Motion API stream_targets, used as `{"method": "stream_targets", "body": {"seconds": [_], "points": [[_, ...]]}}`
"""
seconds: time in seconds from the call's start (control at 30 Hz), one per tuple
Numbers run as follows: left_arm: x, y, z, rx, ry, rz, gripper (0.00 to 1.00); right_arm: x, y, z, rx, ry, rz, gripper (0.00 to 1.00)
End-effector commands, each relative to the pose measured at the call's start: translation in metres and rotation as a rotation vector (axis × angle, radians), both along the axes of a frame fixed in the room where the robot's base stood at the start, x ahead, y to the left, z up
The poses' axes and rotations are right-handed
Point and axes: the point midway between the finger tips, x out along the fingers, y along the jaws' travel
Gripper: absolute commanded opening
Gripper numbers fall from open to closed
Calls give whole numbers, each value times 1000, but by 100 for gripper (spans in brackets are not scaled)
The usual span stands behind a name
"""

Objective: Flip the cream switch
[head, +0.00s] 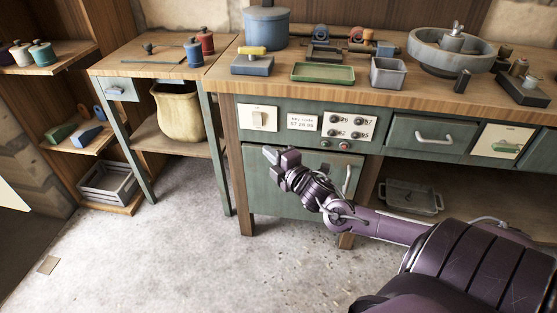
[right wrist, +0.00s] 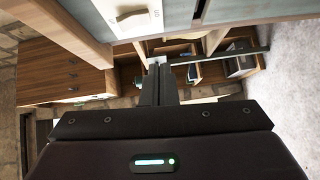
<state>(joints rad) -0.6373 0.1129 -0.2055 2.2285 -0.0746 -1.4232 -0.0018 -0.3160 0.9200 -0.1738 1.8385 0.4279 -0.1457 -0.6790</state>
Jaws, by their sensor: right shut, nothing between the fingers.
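The cream switch (head: 259,118) is a rocker on a pale plate at the left of the green front panel, under the bench top. It also shows at the top of the right wrist view (right wrist: 132,17), cut by the frame edge. Which way the rocker is set is not clear. My right gripper (head: 277,155) is shut and empty, below and slightly right of the switch, apart from it in the head view. Its closed fingers also show in the right wrist view (right wrist: 160,75). My left gripper is not in view.
Right of the switch are a written label card (head: 302,122) and a panel of several dark knobs (head: 350,127). A green cabinet door with a handle (head: 347,180) is behind my right gripper. The bench top (head: 225,85) holds a blue pot (head: 267,28) and a green tray (head: 323,72).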

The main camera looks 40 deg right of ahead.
Motion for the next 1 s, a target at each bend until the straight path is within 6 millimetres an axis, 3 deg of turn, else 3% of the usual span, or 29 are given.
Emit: {"method": "stream_targets", "body": {"seconds": [0.1, 0.3, 1.0], "points": [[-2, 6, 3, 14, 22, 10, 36, -18, 1, -1, 0, 4, 0, 0], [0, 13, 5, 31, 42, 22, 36, -33, 2, -3, -1, 1, 0, 0], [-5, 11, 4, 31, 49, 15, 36, -37, 3, -7, 12, 9, -6, 0]]}}
